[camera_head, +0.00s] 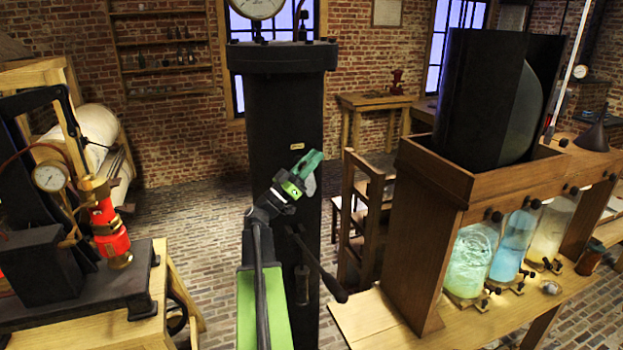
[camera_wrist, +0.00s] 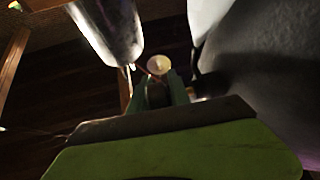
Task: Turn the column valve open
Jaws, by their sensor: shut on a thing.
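The tall black column (camera_head: 270,120) stands in the middle of the head view. A grey rounded piece (camera_head: 310,186) shows just beside the fingers. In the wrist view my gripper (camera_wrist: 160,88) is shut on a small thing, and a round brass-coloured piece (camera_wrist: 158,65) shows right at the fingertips. It appears to be part of the column valve, but the fingers hide most of it. I cannot tell how far it is turned.
A lever with a black knob (camera_head: 340,295) sticks out low on the column. A wooden bench (camera_head: 390,315) with glass jars (camera_head: 470,262) stands right, and a table with a red-and-brass device (camera_head: 108,228) left. A chair (camera_head: 362,210) is behind. Brick floor lies between.

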